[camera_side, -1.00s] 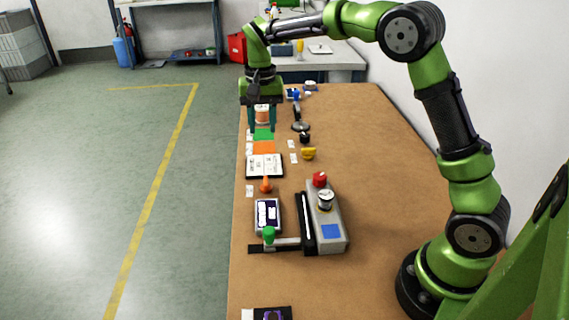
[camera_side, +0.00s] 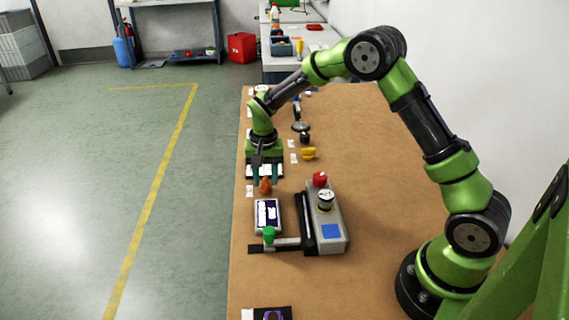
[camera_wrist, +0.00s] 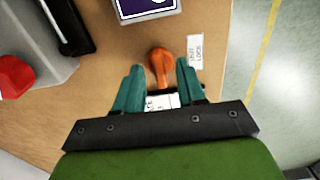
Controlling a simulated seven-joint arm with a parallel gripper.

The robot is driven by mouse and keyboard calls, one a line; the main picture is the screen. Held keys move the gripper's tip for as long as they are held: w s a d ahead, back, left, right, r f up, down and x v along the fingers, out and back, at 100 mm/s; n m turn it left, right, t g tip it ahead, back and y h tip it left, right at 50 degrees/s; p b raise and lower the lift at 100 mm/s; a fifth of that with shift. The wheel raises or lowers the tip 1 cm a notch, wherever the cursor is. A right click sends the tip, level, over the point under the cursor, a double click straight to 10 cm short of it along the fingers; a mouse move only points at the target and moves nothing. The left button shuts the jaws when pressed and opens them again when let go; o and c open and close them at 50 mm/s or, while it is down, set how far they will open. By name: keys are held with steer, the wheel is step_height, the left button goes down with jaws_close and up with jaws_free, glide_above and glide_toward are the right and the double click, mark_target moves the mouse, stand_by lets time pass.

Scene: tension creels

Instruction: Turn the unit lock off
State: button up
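The unit lock is an orange knob (camera_side: 265,186) on the table, with a white label (camera_wrist: 195,51) reading "UNIT LOCK" beside it in the wrist view. The knob also shows in the wrist view (camera_wrist: 161,66), its narrow part pointing down between my fingers. My gripper (camera_wrist: 160,72) is open, with one teal finger on each side of the knob and a visible gap to both. In the side view my gripper (camera_side: 266,183) hangs low over the table at the knob. Whether the fingertips reach down to the knob's height I cannot tell.
A dark-screened box (camera_side: 267,216) stands just in front of the knob. A grey unit (camera_side: 330,232) with a red knob (camera_side: 320,179) and a green-topped lever (camera_side: 269,235) are nearby. A yellow part (camera_side: 308,154) lies behind.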

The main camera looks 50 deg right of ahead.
steer(key=shift+f, duration=0.3)
jaws_close()
